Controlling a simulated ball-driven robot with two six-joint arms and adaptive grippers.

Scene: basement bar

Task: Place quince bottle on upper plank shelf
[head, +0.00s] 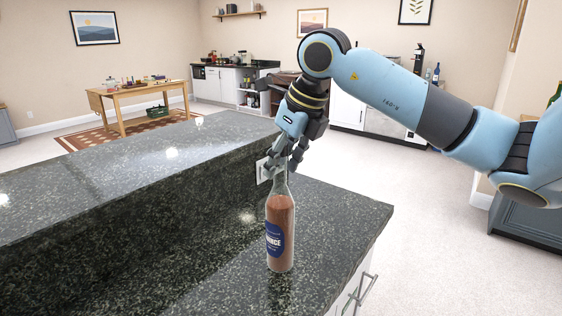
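The quince bottle (280,234) is clear glass with reddish-brown contents and a blue label. It stands upright on the lower dark granite counter (335,215), near its right end. My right gripper (284,168) points down at the top of the bottle, its fingers around or just behind the neck. The fingers overlap the bottle top, so I cannot tell whether they grip it. A wooden plank shelf (238,14) with small items hangs high on the far back wall. My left gripper is out of view.
A raised granite ledge (110,180) runs along the left of the counter. Beyond are a wooden table (140,91) on a patterned rug and a back kitchen counter (236,70) with several items. Open pale floor (440,220) lies to the right.

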